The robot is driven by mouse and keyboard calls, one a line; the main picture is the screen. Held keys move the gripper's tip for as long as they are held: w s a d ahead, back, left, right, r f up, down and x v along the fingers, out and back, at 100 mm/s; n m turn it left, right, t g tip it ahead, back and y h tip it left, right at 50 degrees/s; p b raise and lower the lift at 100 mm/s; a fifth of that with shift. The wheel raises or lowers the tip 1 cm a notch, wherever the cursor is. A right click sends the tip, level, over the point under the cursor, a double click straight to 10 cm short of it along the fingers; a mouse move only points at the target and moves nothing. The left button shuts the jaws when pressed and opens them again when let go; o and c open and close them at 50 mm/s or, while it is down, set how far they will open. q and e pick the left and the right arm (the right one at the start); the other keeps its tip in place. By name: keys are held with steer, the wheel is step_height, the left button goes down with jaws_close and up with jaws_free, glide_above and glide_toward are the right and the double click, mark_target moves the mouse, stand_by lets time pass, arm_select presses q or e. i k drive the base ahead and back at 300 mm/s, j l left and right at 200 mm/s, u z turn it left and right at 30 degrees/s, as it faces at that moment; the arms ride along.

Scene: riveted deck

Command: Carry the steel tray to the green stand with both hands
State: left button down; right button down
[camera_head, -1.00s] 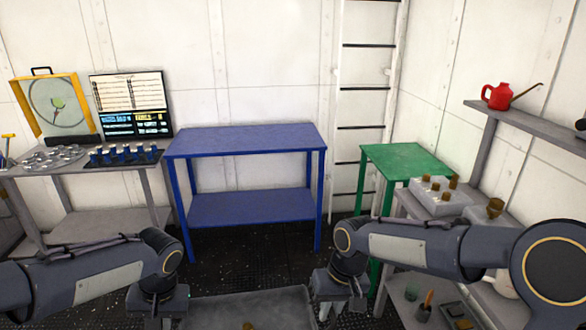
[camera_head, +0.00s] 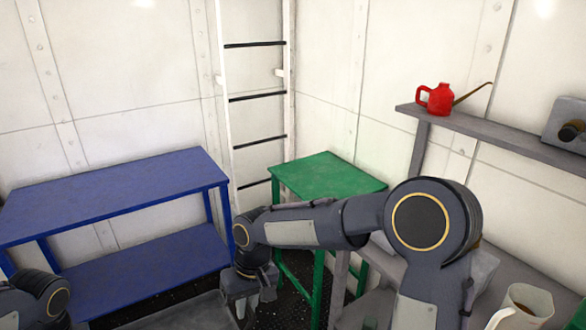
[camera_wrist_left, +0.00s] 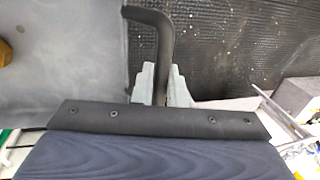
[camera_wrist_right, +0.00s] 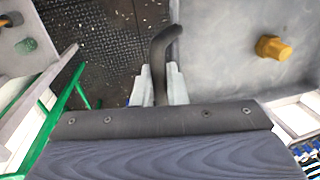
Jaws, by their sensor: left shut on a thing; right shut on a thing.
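The steel tray (camera_head: 185,316) shows as a grey edge at the bottom of the head view. It also shows in the left wrist view (camera_wrist_left: 60,65) and the right wrist view (camera_wrist_right: 222,65). My left gripper (camera_wrist_left: 165,88) is shut on one dark bent handle (camera_wrist_left: 155,35) of the tray. My right gripper (camera_wrist_right: 160,90) is shut on the other handle (camera_wrist_right: 160,48). A yellow-brown fitting (camera_wrist_right: 273,47) sits on the tray. The green stand (camera_head: 328,176) is beyond my right forearm, apart from the tray; my arm hides part of its legs.
A blue table (camera_head: 110,195) stands at the left by the wall, near a ladder (camera_head: 255,95). A grey bench at the right is partly hidden by my arm and holds a white mug (camera_head: 527,305). A shelf (camera_head: 500,130) above carries a red can (camera_head: 436,98).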

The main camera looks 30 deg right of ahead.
mark_target(328, 183)
steer(key=i+z, duration=0.2)
steer(key=i, duration=0.5)
steer(key=i+j+z, duration=0.2)
steer(key=i, duration=0.55)
steer(key=i+z, duration=0.6)
steer(key=z, duration=0.2)
steer(key=i+j+z, duration=0.15)
steer(key=z, duration=0.25)
steer(key=i+j+z, duration=0.15)
steer(key=i+z, duration=0.15)
steer(key=z, duration=0.15)
steer(key=i+j+z, duration=0.25)
steer(key=z, duration=0.2)
steer(key=i+j+z, duration=0.3)
steer(key=z, duration=0.15)
